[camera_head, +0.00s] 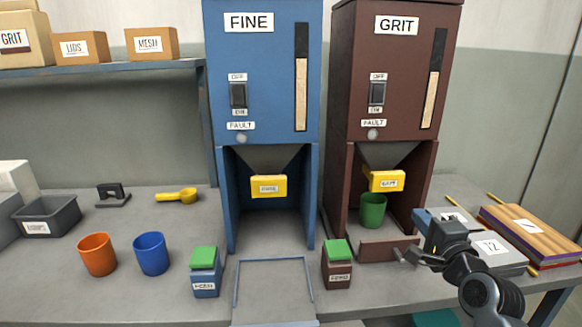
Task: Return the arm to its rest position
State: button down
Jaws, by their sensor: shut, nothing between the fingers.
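My gripper (405,257) is at the lower right, in front of the brown GRIT machine (387,90). Its fingers are shut with nothing between them. My arm comes in from the lower right corner. The gripper is close to the low brown front lip (375,250) of the machine; I cannot tell whether they touch. A green cup (372,211) stands upright inside the GRIT bay under the yellow gate (387,181), behind and left of the gripper.
The blue FINE machine (262,90) stands left. A brown box with green top (337,271), a similar blue box (205,279), an orange cup (97,255) and a blue cup (151,254) stand on the bench. A wooden-topped stack (530,228) lies right of my arm.

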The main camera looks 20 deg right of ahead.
jog(key=s+a+f+n+g+y, duration=0.1)
jog(key=s+a+f+n, duration=0.45)
jog(key=s, duration=0.45)
jog(key=s+a+f+n+g+y, duration=0.1)
jog(key=s+a+f+n, duration=0.5)
jog(key=s, duration=0.4)
jog(key=s+a+r+n+y, duration=0.1)
jog(key=s+a+r+n, duration=0.1)
jog(key=s, duration=0.5)
jog(key=s+a+r+n+y, duration=0.1)
jog(key=s+a+r+n, duration=0.1)
jog(key=s+a+n, duration=0.2)
jog(key=s+a+r+n+y, duration=0.1)
jog(key=s+a+r+n, duration=0.1)
jog(key=s+a, duration=0.5)
jog(key=s+n, duration=0.1)
jog(key=s, duration=0.2)
jog(key=shift+s+r+n+g, duration=0.15)
jog(key=shift+r+n+g, duration=0.15)
jog(key=shift+r+n, duration=0.05)
